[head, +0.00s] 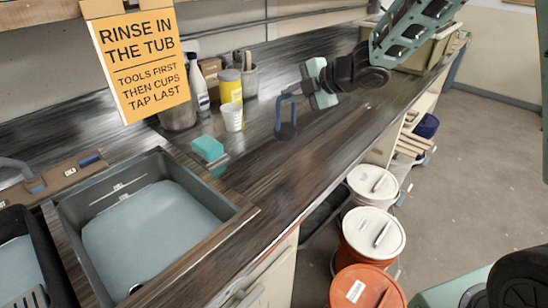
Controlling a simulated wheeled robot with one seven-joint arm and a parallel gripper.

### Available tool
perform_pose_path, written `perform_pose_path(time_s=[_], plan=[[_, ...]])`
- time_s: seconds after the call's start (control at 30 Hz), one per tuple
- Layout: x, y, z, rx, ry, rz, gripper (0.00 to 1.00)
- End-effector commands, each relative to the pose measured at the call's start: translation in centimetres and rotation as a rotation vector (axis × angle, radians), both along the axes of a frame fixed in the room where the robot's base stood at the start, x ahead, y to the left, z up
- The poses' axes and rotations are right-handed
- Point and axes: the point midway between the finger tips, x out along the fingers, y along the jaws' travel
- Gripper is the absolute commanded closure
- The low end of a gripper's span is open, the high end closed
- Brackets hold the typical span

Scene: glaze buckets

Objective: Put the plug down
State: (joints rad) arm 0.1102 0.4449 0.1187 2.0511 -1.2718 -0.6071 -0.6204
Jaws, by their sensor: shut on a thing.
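My gripper (287,127) is left of the wrist, above or at the dark wood counter (255,165), behind the tub's right end. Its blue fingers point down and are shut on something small. I take this to be the plug, but it is too small and dark to make out apart from the fingertips. I cannot tell whether it touches the counter. The grey tub (231,207) is at lower left, with pale water in it. A small dark round spot (135,288) shows near its front edge.
A teal sponge (207,148), white cup (232,117), yellow jar (230,86) and white bottle (198,83) stand left of my gripper. An orange sign (143,65) hangs behind. Lidded buckets (374,232) stand on the floor. The counter to the front right is clear.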

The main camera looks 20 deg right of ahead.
Motion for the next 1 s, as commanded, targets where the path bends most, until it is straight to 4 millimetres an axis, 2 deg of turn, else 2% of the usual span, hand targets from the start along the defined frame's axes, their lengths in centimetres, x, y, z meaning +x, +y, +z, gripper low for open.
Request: perform_pose_path(time_s=[0.07, 0.3, 0.47, 0.7, 1.0], plan=[[0.0, 0.0, -0.7, 0.0, 0.002, 0.001, 1.0], [0.0, 0.0, -4.9, 0.001, 0.006, 0.0, 1.0], [0.0, 0.1, -6.3, 0.002, 0.002, 0.001, 1.0], [0.0, 0.0, -9.4, 0.001, 0.003, 0.0, 1.0], [0.0, 0.0, -10.0, 0.001, -0.001, 0.0, 1.0]])
